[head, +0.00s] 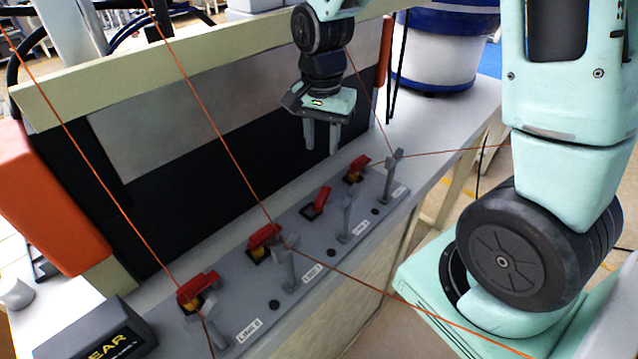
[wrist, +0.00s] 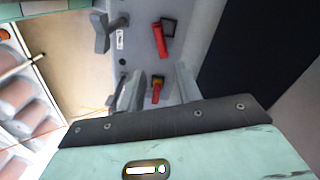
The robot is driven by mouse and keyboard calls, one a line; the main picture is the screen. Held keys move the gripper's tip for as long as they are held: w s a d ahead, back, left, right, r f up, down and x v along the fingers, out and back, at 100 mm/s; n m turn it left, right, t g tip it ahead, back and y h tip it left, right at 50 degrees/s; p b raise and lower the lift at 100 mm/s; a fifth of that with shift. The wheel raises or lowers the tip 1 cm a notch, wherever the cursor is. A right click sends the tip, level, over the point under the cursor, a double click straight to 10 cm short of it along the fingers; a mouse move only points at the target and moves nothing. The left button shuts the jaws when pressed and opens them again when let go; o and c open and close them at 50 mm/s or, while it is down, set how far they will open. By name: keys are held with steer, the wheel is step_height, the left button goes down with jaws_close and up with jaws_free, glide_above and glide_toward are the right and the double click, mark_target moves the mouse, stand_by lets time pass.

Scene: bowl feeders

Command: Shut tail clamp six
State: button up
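A grey panel (head: 330,240) holds a row of several red-handled clamps, each with a label and a grey upright post. The nearest label (head: 249,329) looks like "LINE 6", but the digit is blurred; its red clamp (head: 197,291) shows yellow beneath the handle. My gripper (head: 321,142) is open and empty above the panel's far half, fingers down. In the wrist view, a red-and-yellow clamp (wrist: 157,90) appears between the fingers, not visibly touched.
Orange cords (head: 215,130) cross above the panel, and some run past the posts. A black-and-grey wall with a cream top rail (head: 200,62) stands behind the panel. A dark box (head: 112,335) lies at the near left. A white-and-blue bucket (head: 437,55) stands at the back right.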

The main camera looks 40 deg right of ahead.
mark_target(321, 193)
step_height(321, 193, down, 14)
steer(key=p, duration=0.2)
steer(key=shift+p, duration=0.4)
jaws_close()
